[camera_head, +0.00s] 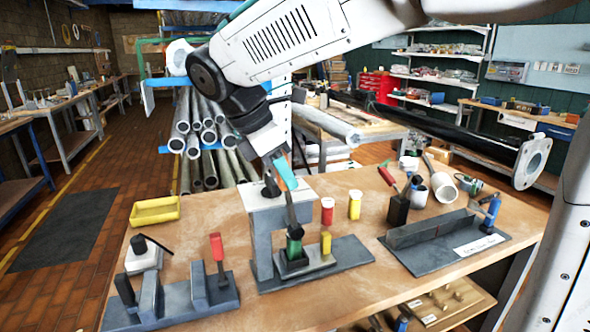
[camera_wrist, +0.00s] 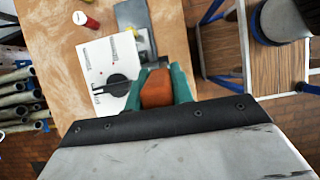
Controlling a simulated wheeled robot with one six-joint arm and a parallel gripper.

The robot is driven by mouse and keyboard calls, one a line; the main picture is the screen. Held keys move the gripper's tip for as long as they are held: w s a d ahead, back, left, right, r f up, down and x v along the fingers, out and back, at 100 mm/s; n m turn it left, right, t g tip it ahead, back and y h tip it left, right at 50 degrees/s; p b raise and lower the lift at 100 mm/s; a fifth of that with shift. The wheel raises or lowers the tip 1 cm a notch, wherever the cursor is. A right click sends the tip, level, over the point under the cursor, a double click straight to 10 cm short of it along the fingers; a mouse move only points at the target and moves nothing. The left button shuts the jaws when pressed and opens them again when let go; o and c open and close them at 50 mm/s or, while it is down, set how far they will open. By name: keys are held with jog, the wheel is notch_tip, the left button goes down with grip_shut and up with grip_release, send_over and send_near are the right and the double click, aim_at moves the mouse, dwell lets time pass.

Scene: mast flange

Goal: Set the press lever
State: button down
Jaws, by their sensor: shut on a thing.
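The press (camera_head: 262,240) stands at the front middle of the bench, with a grey column, a white top box (camera_head: 255,200) and a flat grey base. Its lever (camera_head: 292,212) is a dark arm with an orange grip (camera_head: 286,174), standing steeply above the press. My gripper (camera_head: 281,167) reaches down from above, its teal fingers shut on the orange grip. In the wrist view, the orange grip (camera_wrist: 157,90) sits between both teal fingers, beside the white box with its black dial (camera_wrist: 115,84). A green block (camera_head: 294,246) sits low beneath the lever; the lever's pivot is hard to make out.
A red-handled fixture (camera_head: 217,250) and a yellow tray (camera_head: 155,211) are on the left. Red (camera_head: 327,211) and yellow (camera_head: 354,204) containers stand just right of the press. A dark angled fixture (camera_head: 440,240) lies farther right. Bare bench top lies between these.

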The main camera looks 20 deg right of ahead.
jog(key=shift+a, duration=0.1)
jog(key=c, duration=1.2)
grip_release()
jog(key=v, duration=0.8)
jog(key=shift+s, duration=0.1)
jog(key=s+d+f+m+y, duration=0.1)
jog(key=s+d+f+m, duration=0.3)
jog(key=s+f+m, duration=0.1)
jog(key=s+d+f+m+t+y, duration=0.1)
jog(key=s+d+f+m+y, duration=0.1)
jog(key=s+d+f+m, duration=0.3)
jog(key=s+d+f+m+y, duration=0.2)
jog(key=s+d+f+m, duration=0.2)
jog(key=s+m, duration=0.4)
jog(key=s+f, duration=0.1)
jog(key=s, duration=0.2)
jog(key=shift+s+d+f, duration=0.2)
jog(key=shift+s+d, duration=0.05)
jog(key=shift+s, duration=0.15)
